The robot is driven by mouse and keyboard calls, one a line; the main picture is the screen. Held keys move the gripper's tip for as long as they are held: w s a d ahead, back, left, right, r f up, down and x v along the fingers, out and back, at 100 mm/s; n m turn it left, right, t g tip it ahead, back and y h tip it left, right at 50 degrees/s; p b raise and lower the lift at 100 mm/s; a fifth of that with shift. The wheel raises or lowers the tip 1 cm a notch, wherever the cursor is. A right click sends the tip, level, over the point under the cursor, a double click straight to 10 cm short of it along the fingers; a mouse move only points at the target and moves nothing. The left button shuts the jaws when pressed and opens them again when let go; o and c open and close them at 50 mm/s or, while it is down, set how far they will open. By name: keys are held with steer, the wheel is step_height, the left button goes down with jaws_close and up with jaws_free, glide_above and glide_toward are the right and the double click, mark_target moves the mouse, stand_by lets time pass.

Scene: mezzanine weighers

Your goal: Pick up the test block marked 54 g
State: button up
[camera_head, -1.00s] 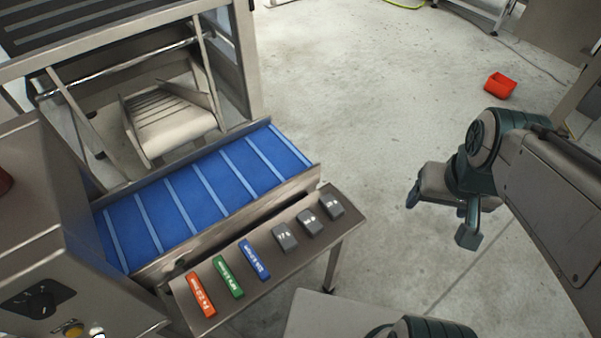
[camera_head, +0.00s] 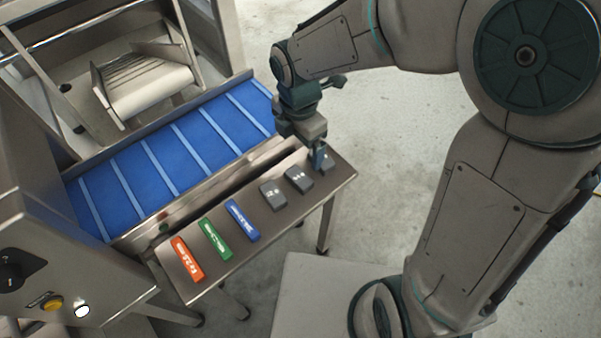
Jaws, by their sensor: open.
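Three dark grey test blocks stand in a row on the right half of a narrow steel shelf (camera_head: 285,225). They are the left block (camera_head: 272,196), the middle block (camera_head: 299,179) and the right block (camera_head: 328,166). Their pale markings are too small to read, so I cannot tell which is marked 54 g. My gripper (camera_head: 319,160) is open and points down at the right block, with a finger in front of part of it. I cannot tell whether it touches the block.
Orange (camera_head: 187,260), green (camera_head: 215,239) and blue (camera_head: 242,220) labelled bars lie left of the blocks. A blue conveyor belt (camera_head: 165,165) with a steel side rail runs behind the shelf. A control cabinet with a yellow button (camera_head: 51,302) stands at left. Open floor lies right of the shelf.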

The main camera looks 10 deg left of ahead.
steer(key=b, duration=0.1)
glide_above(298, 177)
steer(key=shift+n, duration=0.3)
steer(key=f, duration=0.8)
steer(key=shift+s+f, duration=0.15)
steer(key=shift+s, duration=0.2)
steer(key=shift+w+f+b, duration=0.15)
steer(key=shift+f+b, duration=0.2)
steer(key=shift+f, duration=1.1)
steer(key=shift+w+f+b, duration=0.15)
steer(key=shift+f+b, duration=0.15)
steer(key=shift+f, duration=1.15)
steer(key=shift+c, duration=0.3)
steer(key=c, duration=1)
